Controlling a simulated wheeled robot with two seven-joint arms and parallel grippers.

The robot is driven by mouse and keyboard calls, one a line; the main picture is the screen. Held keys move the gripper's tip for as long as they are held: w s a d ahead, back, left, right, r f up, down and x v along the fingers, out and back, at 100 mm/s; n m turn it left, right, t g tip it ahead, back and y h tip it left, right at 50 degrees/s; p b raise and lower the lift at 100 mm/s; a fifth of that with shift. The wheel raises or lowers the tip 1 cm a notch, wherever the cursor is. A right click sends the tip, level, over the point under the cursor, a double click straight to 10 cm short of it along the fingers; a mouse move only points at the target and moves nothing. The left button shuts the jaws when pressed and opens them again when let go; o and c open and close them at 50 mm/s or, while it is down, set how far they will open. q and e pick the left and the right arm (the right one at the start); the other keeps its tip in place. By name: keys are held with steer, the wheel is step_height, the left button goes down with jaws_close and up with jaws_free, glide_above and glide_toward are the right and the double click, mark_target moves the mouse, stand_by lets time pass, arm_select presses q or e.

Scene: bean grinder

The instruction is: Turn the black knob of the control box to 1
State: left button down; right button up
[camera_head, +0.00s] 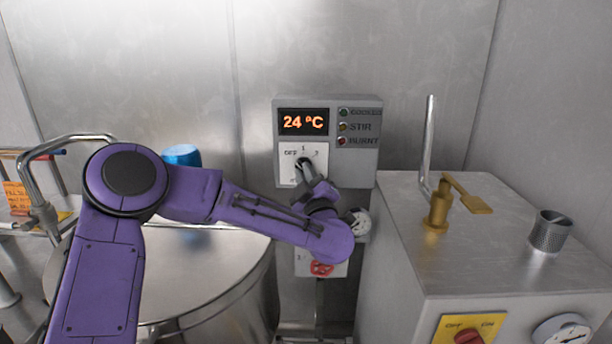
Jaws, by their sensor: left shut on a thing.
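The grey control box (355,169) is on the metal wall at the centre of the head view. Its display reads 24 °C, with STIR and BURNT labels beside it. Below the display is a white dial plate (287,172) marked OFF, 1 and another mark on the right. The black knob (303,162) is at the plate's middle, partly hidden by my gripper. My left gripper (306,172) reaches up to the knob from below right and is shut on it. Exactly where the knob points is too small to tell. My right gripper is not in view.
A large metal pot (215,280) with a blue object (182,155) behind my arm stands at left. A metal machine (485,225) with a brass valve (438,210) stands close on the right. A red knob (321,269) is below the control box.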

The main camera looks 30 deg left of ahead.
arm_select(q)
steer(key=shift+m, duration=0.3)
steer(key=m+t+h, duration=0.1)
steer(key=m, duration=0.2)
steer(key=m+t+h, duration=0.1)
steer(key=m+t, duration=0.1)
steer(key=m, duration=0.2)
steer(key=m+t+h, duration=0.1)
steer(key=m+t, duration=0.1)
steer(key=m, duration=0.2)
steer(key=shift+s+a+f+h, duration=0.15)
steer(key=shift+a+h, duration=0.1)
steer(key=shift+h, duration=0.15)
steer(key=shift+m, duration=0.6)
steer(key=c, duration=1.1)
jaws_free()
steer(key=shift+c, duration=0.2)
steer(key=b+v, duration=0.4)
steer(key=v, duration=0.6)
steer(key=shift+s, duration=0.25)
